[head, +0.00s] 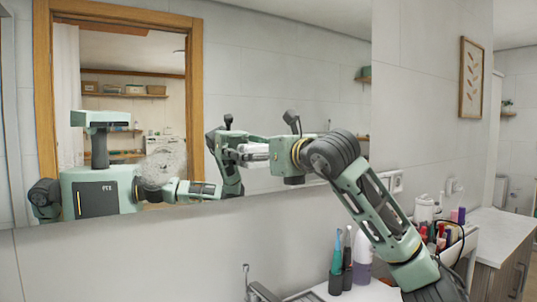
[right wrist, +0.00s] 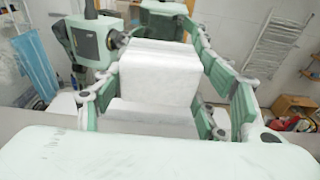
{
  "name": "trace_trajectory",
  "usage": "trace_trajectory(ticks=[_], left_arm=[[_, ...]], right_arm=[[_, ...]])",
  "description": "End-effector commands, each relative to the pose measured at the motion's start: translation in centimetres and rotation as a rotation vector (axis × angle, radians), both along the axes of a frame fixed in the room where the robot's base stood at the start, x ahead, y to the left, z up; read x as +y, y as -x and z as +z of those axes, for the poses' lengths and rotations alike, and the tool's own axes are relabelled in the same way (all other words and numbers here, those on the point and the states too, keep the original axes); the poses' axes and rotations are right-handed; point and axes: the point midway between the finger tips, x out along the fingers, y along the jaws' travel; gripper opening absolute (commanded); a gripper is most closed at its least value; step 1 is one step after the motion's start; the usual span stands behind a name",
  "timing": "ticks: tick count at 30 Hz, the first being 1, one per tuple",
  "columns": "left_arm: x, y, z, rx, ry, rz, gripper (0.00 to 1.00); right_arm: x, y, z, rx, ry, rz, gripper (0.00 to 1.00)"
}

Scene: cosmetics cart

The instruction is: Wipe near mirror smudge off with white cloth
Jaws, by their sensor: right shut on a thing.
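The mirror (head: 290,60) fills the left and middle of the head view. A grey, scribbled round smudge (head: 163,168) is on its lower left part, over the reflection of my body. My right gripper (head: 256,153) is at the mirror, to the right of the smudge and a little higher. It is shut on the white cloth (head: 254,148), whose folded white block also shows between the fingers in the right wrist view (right wrist: 158,85). I cannot tell whether the cloth touches the glass. My left gripper shows directly in neither view.
Toothbrushes (head: 341,262) and a purple bottle (head: 362,258) stand below my right arm. Several cosmetics (head: 440,232) sit in a holder to the right, beside a counter (head: 500,228). A framed picture (head: 472,78) hangs on the right wall. The wall below the mirror is clear at left.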

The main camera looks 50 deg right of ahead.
Motion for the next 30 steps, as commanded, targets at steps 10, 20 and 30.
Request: trace_trajectory(ticks=[10, 20, 30], left_arm=[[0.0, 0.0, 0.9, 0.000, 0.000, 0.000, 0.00], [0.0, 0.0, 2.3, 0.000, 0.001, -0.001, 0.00], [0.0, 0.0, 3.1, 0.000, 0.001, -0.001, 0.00]], right_arm=[[1.7, -0.5, 0.1, 0.000, 0.000, 0.003, 0.45], [4.2, -1.5, 0.1, 0.000, 0.000, 0.003, 0.45], [5.8, -2.0, 0.1, 0.000, -0.001, 0.005, 0.45]])
